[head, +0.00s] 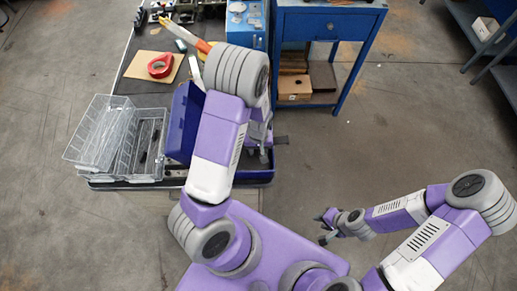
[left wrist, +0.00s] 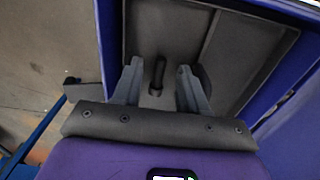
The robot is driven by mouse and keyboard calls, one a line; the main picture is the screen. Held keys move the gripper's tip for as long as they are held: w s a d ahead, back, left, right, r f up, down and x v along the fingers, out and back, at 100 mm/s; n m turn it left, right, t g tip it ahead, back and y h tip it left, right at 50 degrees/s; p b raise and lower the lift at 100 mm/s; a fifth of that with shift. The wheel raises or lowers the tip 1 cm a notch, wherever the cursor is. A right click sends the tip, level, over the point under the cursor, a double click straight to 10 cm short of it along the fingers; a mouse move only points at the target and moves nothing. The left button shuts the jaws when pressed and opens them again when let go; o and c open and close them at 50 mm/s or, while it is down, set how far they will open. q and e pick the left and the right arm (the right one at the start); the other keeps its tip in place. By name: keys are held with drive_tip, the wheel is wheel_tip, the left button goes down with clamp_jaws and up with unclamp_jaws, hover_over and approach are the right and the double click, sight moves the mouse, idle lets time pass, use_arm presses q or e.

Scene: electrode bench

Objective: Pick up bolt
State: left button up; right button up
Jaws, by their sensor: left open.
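A small dark bolt (left wrist: 158,72) lies on the grey floor of a blue-walled box in the left wrist view. Its head end shows as a rounded dark shape. My left gripper (left wrist: 159,84) is open, with one grey finger on each side of the bolt in the picture. I cannot tell how far the fingertips are above it. In the head view the blue box (head: 184,121) is partly covered by my left arm, and the bolt is hidden. My right gripper (head: 325,228) is open and empty, away from the bench over the floor.
A clear plastic organiser (head: 98,135) stands open left of the blue box. Red tape (head: 160,66) lies on a tan sheet (head: 155,67) farther back. A blue table (head: 328,24) stands behind. Blue walls and a thin divider (left wrist: 207,38) flank the left gripper.

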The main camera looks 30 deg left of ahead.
use_arm(q)
clamp_jaws()
